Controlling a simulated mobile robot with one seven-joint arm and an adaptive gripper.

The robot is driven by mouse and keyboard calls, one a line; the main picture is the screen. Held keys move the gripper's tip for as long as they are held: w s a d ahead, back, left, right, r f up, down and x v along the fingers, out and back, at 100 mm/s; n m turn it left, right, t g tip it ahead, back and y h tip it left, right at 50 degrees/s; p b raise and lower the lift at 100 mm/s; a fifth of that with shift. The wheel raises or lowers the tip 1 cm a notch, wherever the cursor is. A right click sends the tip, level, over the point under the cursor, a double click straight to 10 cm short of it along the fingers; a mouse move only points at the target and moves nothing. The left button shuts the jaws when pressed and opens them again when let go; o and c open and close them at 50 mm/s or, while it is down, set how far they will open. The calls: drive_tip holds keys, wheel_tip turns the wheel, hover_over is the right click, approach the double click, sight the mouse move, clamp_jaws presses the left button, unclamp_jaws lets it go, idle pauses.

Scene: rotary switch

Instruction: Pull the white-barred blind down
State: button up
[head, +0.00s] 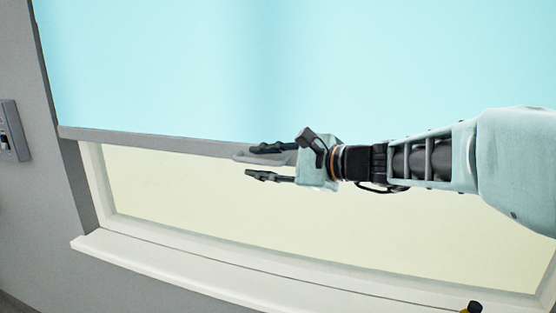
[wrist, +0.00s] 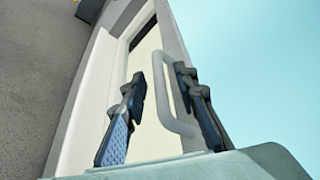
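The light blue blind (head: 180,60) hangs over the upper part of the window, with a pale grey bar (head: 150,139) along its lower edge. A white loop handle (head: 243,157) sits at that bar, partly hidden by my fingers. In the wrist view the handle (wrist: 172,112) shows as a white U. My gripper (head: 258,162) is at the handle, one finger above and one below it. In the wrist view my gripper (wrist: 163,85) has its fingers apart, with part of the handle between them; the right finger overlaps the loop. I cannot tell whether either finger touches it.
The window pane (head: 200,195) is uncovered below the bar, above a white sill (head: 180,272). A grey switch panel (head: 12,132) is on the wall at the far left. A small dark and yellow thing (head: 471,307) shows at the bottom right edge.

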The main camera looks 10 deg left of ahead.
drive_tip(key=shift+w+a, duration=0.15)
drive_tip(key=shift+a, duration=0.25)
drive_tip(key=shift+d, duration=0.1)
clamp_jaws()
